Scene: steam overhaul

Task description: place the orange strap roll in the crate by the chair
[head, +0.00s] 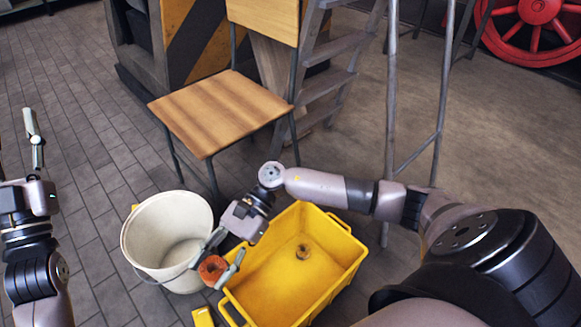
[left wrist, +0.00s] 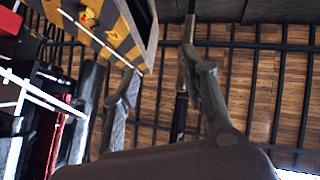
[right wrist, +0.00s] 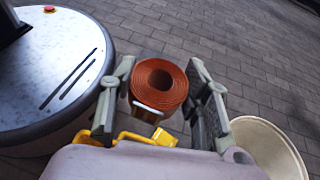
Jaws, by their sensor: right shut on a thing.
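The orange strap roll (head: 212,268) is in my right gripper (head: 222,266), whose fingers are on both sides of it. In the right wrist view the roll (right wrist: 160,84) shows its round hole toward me, between the fingers. In the head view it appears at the left edge of the yellow crate (head: 345,250), near the bucket; its height is unclear. The wooden chair (head: 222,108) stands behind the crate and bucket. My left gripper (left wrist: 160,62) is open and empty, away at the left.
A white bucket (head: 145,235) stands left of the crate; its rim shows in the right wrist view (right wrist: 270,150). A small yellow thing (head: 203,317) lies in front of it. A grey stepladder (head: 335,80) stands behind. The tiled floor at left is clear.

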